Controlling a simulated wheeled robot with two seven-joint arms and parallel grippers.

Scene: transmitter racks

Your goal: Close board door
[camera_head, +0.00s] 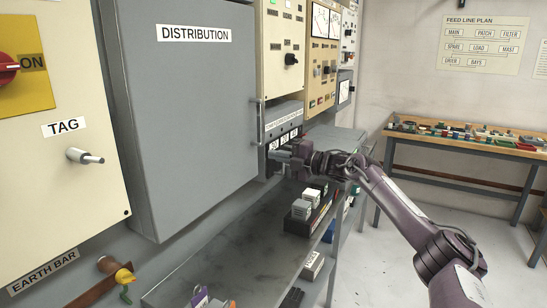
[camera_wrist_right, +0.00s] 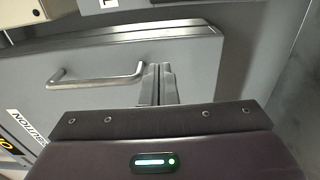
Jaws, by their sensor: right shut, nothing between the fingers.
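The grey board door (camera_head: 190,110), labelled DISTRIBUTION, stands upright at left centre in the head view. Its bar handle (camera_head: 258,122) is on its right edge. In the wrist view the door (camera_wrist_right: 95,105) and its metal handle (camera_wrist_right: 98,76) show close up. My right gripper (camera_head: 278,155) reaches in from the right, near the door's lower right edge. Its fingers (camera_wrist_right: 158,84) are together and empty, just beside the handle, not around it. Whether the fingertips touch the door is unclear. My left gripper is not in view.
A grey shelf (camera_head: 215,262) below the door holds small boxes (camera_head: 302,209). Cream panels with knobs (camera_head: 291,59) stand beyond the door. A TAG panel with a lever (camera_head: 86,157) is at left. A wooden bench (camera_head: 480,146) stands far right, with open floor before it.

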